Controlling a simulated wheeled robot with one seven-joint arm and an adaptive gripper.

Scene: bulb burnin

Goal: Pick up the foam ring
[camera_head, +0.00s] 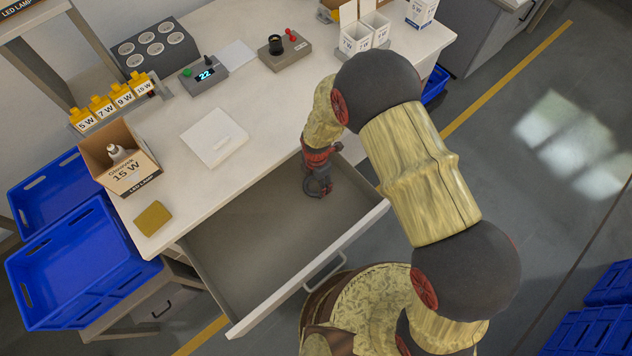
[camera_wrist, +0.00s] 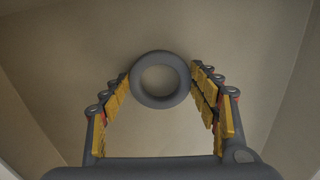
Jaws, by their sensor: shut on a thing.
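The foam ring (camera_wrist: 160,101) is a dark grey ring in the wrist view, seen face-on with its hole toward the camera. My gripper (camera_wrist: 160,85) has its yellow-padded fingers against the left and right sides of the ring, and it is shut on it. In the head view my gripper (camera_head: 318,188) is low inside the open drawer (camera_head: 240,255), at its far right part. The ring is hard to tell from the dark fingertips there. Whether the ring still touches the drawer floor I cannot tell.
The drawer's front panel (camera_head: 310,270) and side walls surround my gripper. The worktop (camera_head: 250,175) edge lies just behind it. A yellow sponge (camera_head: 153,218), a 15 W carton (camera_head: 120,160) and a white square plate (camera_head: 214,137) stand on the worktop. The drawer's left part is empty.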

